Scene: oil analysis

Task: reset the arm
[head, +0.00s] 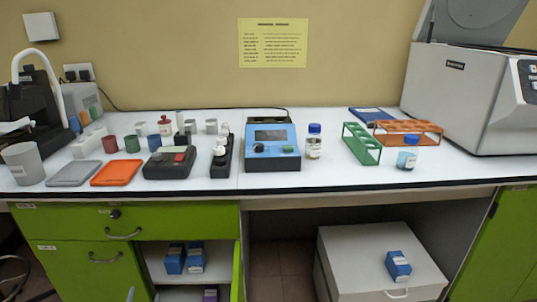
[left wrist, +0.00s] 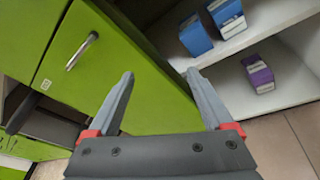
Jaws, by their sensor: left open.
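My left gripper (left wrist: 160,75) shows in the left wrist view. Its two grey fingers are spread apart with nothing between them. Behind them is a green cabinet front (left wrist: 125,60) with a metal handle (left wrist: 82,50); I cannot tell whether the fingers touch it.
An open cabinet (head: 165,262) under the bench holds blue boxes (head: 185,258) and a purple box (left wrist: 258,73). The white bench (head: 330,178) carries a blue instrument (head: 272,140), a green rack (head: 361,143), an orange rack (head: 408,130) and a large centrifuge-like machine (head: 455,95).

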